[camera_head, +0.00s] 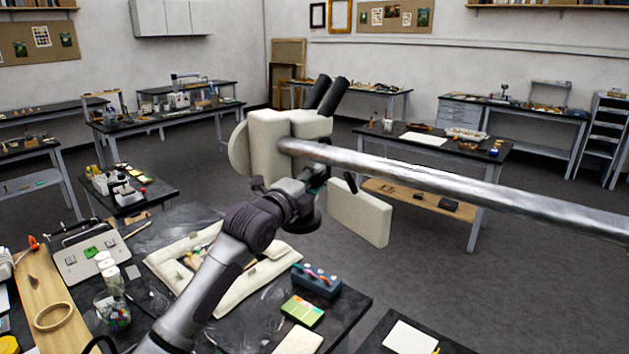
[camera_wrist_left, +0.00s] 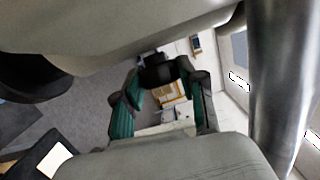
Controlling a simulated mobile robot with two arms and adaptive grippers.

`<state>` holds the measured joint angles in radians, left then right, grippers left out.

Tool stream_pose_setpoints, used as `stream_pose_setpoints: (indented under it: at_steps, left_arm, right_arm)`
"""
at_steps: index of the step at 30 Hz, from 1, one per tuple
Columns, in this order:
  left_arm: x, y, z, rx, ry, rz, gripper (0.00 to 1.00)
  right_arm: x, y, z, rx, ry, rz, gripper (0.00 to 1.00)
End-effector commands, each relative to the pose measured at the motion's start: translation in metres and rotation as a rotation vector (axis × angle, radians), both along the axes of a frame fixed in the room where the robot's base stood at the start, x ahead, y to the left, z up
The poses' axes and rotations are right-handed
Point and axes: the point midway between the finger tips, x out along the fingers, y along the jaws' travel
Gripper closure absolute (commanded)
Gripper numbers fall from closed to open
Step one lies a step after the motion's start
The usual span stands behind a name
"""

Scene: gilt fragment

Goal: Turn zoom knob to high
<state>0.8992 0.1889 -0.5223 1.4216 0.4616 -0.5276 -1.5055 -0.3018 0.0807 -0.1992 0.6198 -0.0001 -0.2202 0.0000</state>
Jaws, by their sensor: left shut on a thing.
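A cream microscope (camera_head: 268,130) with black eyepieces hangs from a thick metal boom over the bench. My left arm reaches up from below, and my left gripper (camera_head: 318,182) is at the microscope's underside, partly hidden by its body and dark parts. In the left wrist view the teal-and-grey fingers of my left gripper (camera_wrist_left: 160,97) close around a small black knob (camera_wrist_left: 158,70), the zoom knob as far as I can tell. Its marking and setting do not show. The microscope's pale underside (camera_wrist_left: 110,40) fills the top of that view. My right gripper is not in view.
The metal boom (camera_head: 470,188) runs right from the microscope, close by my gripper. A pale block (camera_head: 360,214) hangs to the right. Below, the bench holds a cream padded frame (camera_head: 178,275), a blue rack (camera_head: 316,283) and a glass jar (camera_head: 112,308).

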Motion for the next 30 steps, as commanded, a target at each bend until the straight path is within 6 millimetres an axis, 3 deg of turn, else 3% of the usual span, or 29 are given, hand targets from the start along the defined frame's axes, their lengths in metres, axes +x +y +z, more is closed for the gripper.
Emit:
stream_pose_setpoints:
  at_steps: [5, 15, 29, 30]
  left_arm:
    - [0.000, 0.000, 0.005, 0.017, 0.010, 0.000, 0.94]
    - [0.001, 0.000, 0.014, 0.205, 0.161, 0.001, 0.94]
    - [0.001, 0.000, 0.005, 0.288, 0.237, 0.001, 0.94]
    - [0.001, 0.000, 0.005, 0.287, 0.236, 0.001, 0.58]
  right_arm:
    - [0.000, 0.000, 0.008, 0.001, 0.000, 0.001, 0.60]
    - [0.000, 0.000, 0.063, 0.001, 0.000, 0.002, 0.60]
    - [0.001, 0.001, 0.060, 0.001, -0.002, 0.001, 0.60]
    - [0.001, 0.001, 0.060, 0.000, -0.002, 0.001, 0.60]
